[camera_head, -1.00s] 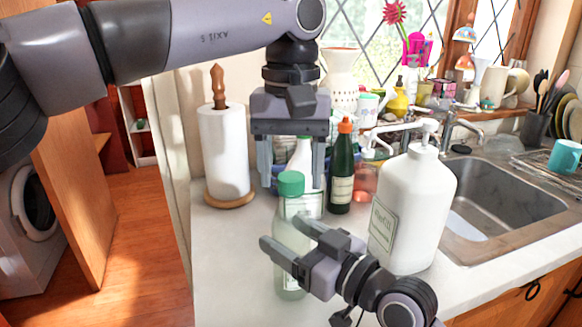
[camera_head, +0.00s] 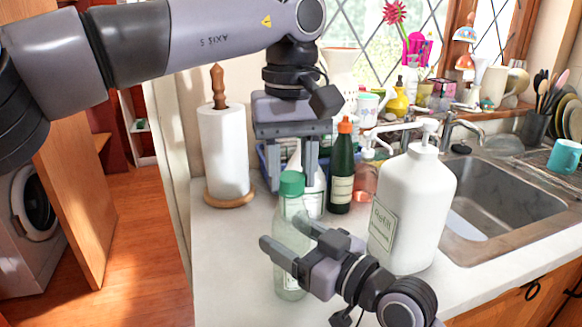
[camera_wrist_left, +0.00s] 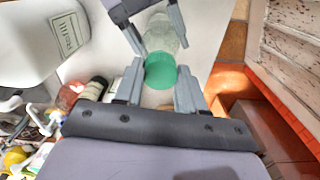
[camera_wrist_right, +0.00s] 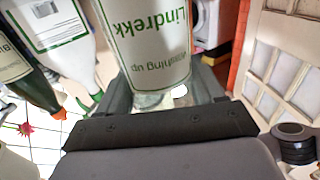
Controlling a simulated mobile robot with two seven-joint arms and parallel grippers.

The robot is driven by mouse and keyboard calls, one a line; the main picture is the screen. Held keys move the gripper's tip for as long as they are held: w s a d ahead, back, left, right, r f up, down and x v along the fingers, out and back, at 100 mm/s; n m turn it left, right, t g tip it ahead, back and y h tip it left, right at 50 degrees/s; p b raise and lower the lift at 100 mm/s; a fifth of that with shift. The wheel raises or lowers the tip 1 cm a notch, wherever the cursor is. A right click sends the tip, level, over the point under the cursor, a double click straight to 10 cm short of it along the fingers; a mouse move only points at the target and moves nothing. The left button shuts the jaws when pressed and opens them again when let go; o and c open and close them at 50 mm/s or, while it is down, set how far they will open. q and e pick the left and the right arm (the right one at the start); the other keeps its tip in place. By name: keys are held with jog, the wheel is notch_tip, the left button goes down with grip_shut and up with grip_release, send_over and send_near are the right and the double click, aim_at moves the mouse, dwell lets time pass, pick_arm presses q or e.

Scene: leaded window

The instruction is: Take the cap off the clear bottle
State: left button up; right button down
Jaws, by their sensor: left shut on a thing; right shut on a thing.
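The clear bottle (camera_head: 291,283) stands upright on the counter, with the green cap (camera_head: 291,184) on its top. My left gripper (camera_head: 291,187) comes down from above and is shut on the cap; in the left wrist view the fingers flank the green cap (camera_wrist_left: 160,71). My right gripper (camera_head: 283,231) is shut on the bottle's body from the front. The right wrist view shows the bottle's label (camera_wrist_right: 150,45) close up between its fingers. Part of the bottle is hidden behind the right fingers.
A large white pump bottle (camera_head: 415,205) stands close on the right. A dark green bottle (camera_head: 341,170) with an orange cap and a white bottle (camera_head: 313,203) stand behind. A paper towel roll (camera_head: 224,150) is on the left. The sink (camera_head: 500,205) is at the right.

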pick_arm(q)
jog(key=n, duration=0.7)
jog(key=shift+n, duration=0.3)
jog(key=n, duration=0.4)
jog(key=shift+n, duration=0.3)
jog(key=n, duration=0.7)
jog(key=shift+n, duration=0.3)
jog(key=n, duration=1.5)
jog(key=shift+r, duration=0.1)
jog(key=n, duration=0.4)
jog(key=shift+n, duration=0.3)
jog(key=n, duration=1.1)
jog(key=shift+r, duration=0.2)
